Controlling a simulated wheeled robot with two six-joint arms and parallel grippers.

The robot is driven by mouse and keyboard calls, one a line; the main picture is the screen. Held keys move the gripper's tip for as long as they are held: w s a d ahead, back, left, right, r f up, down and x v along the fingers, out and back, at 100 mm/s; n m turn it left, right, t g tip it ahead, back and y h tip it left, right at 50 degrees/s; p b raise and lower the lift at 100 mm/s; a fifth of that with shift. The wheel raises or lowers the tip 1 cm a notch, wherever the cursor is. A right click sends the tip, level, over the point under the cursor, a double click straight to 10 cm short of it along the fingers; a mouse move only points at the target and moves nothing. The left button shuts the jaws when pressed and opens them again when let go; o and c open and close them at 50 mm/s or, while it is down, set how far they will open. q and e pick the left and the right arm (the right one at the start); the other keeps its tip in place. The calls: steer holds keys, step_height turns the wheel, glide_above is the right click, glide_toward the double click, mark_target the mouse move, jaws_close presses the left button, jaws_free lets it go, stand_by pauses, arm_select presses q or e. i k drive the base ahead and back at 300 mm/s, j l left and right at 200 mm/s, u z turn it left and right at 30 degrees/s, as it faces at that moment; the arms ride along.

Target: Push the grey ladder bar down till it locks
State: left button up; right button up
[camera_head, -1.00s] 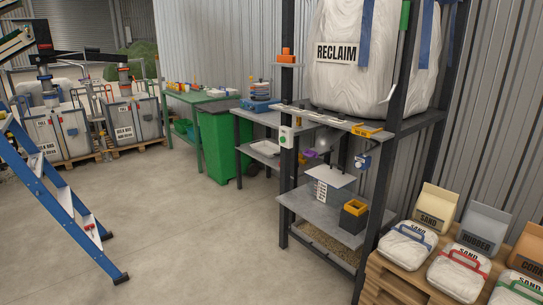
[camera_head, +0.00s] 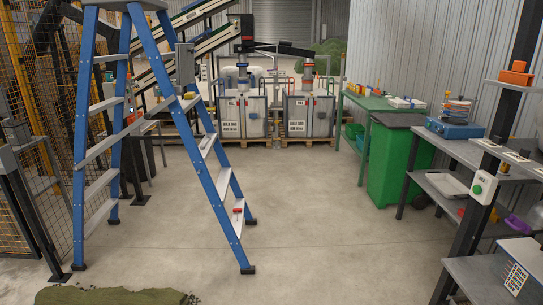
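A blue stepladder (camera_head: 205,165) stands open on the concrete floor, left of centre, with pale grey steps and dark feet. A grey bar (camera_head: 108,142) runs at a slant between its blue legs, at about mid height. I cannot tell from here whether this bar is locked. A small red item (camera_head: 238,211) sits on a low step on the right side. The ladder's top is partly cut off by the upper edge of the picture. Neither of my grippers is in view.
Wire fencing (camera_head: 30,190) stands left of the ladder. A green mat (camera_head: 115,297) lies at the front left. Two grey containers (camera_head: 243,115) stand behind. A green bin (camera_head: 395,160) and shelving (camera_head: 455,240) line the right. The middle floor is clear.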

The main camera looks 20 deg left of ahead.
mark_target(147, 117)
steer(key=i+j+u, duration=0.2)
steer(key=i+u, duration=0.15)
steer(key=u, duration=0.15)
steer(key=i+j+u, duration=0.1)
steer(key=i+u, duration=0.25)
steer(key=u, duration=0.15)
steer(key=i+u, duration=0.35)
steer(key=u, duration=0.15)
